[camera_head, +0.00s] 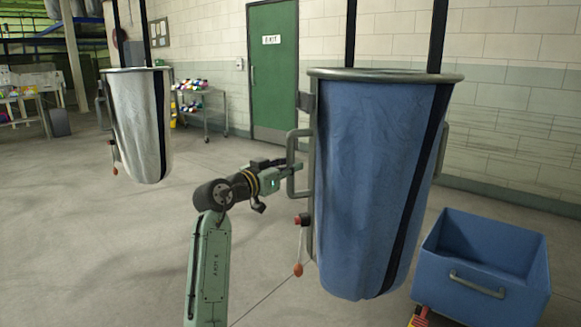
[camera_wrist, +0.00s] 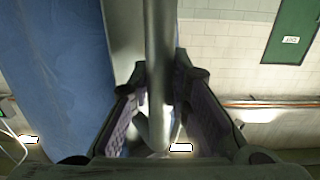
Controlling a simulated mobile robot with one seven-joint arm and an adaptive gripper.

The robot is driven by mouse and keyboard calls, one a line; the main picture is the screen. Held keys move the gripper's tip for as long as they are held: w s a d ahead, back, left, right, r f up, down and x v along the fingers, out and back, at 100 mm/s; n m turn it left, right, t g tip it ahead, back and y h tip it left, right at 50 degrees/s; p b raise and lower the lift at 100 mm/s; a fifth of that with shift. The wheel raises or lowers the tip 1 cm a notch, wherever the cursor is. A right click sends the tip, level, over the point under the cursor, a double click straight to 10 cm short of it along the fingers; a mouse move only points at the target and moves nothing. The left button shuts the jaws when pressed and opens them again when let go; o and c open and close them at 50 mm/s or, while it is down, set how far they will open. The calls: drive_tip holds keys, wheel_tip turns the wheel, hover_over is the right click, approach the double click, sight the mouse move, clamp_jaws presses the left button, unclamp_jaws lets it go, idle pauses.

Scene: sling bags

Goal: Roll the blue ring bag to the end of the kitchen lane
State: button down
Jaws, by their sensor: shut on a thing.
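The blue ring bag (camera_head: 368,190) hangs from dark straps under a grey metal ring, at the right of the head view. It also fills the left of the wrist view (camera_wrist: 55,80). A grey side handle (camera_head: 291,165) stands out from its left side. My gripper (camera_head: 286,176) is at this handle. In the wrist view my gripper (camera_wrist: 160,105) has its two padded fingers on either side of the handle bar (camera_wrist: 160,60), shut on it. The bag's bottom hangs near the floor. The lane's end cannot be made out.
A blue wheeled bin (camera_head: 480,268) stands on the floor right of the bag. A pale ring bag (camera_head: 138,125) hangs at the left. A cart (camera_head: 205,108) with colourful items stands near the green exit door (camera_head: 272,75). The floor at the left is open.

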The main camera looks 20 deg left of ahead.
drive_tip(key=shift+w+a, duration=0.1)
drive_tip(key=shift+w, duration=0.15)
drive_tip(key=shift+w+a+f, duration=0.1)
drive_tip(key=shift+w+a, duration=0.55)
drive_tip(key=shift+w, duration=0.15)
drive_tip(key=shift+s+d, duration=0.1)
drive_tip(key=c, duration=1.5)
unclamp_jaws()
drive_tip(key=shift+s, duration=0.1)
drive_tip(key=v, duration=1.2)
